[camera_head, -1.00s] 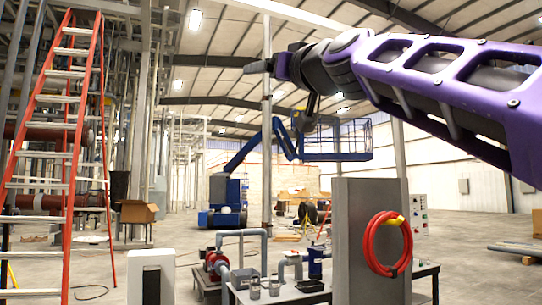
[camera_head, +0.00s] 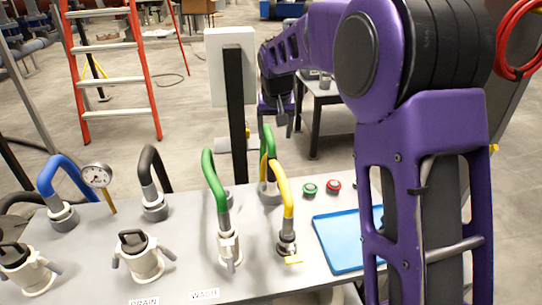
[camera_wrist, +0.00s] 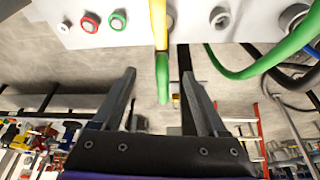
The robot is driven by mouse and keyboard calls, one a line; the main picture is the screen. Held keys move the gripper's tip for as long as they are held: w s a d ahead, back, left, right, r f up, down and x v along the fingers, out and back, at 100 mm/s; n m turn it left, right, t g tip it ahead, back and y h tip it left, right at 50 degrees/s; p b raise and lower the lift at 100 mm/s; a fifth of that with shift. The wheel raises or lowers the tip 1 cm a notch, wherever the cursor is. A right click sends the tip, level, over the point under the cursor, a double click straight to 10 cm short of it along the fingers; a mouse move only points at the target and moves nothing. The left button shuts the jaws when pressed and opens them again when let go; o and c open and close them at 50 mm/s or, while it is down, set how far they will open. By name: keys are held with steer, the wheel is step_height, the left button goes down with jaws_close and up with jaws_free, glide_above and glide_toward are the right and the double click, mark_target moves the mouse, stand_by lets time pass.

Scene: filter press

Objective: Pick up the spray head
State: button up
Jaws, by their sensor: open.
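No part is clearly recognisable as a spray head. A green hose with a yellow hose beside it (camera_head: 286,195) rises from the bench in the head view; the upright green piece (camera_wrist: 162,85) lies between my fingers in the wrist view, apart from them. My gripper (camera_head: 283,127) hangs over the bench's far edge, close to this green piece, and is open and empty. In the wrist view both dark fingers (camera_wrist: 162,100) stand spread. A small brass-coloured bit (camera_wrist: 176,100) shows beside the green piece, too small to identify.
The grey bench (camera_head: 195,270) carries a blue hose (camera_head: 65,175), a black hose (camera_head: 155,165), another green hose (camera_head: 212,180), a gauge (camera_head: 97,175), capped fittings and a blue tray (camera_head: 340,240). A dark post (camera_head: 237,110) stands behind. An orange ladder (camera_head: 140,70) is further back.

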mark_target(272, 155)
steer(key=b+x, duration=0.1)
steer(key=x, duration=0.8)
steer(key=shift+w+f, duration=0.1)
steer(key=shift+f, duration=0.15)
steer(key=shift+a+b+x, duration=0.2)
steer(key=shift+b+x, duration=0.3)
steer(key=shift+x, duration=2.35)
steer(key=shift+w, duration=0.15)
steer(key=shift+c, duration=0.3)
jaws_close()
steer(key=shift+r, duration=0.1)
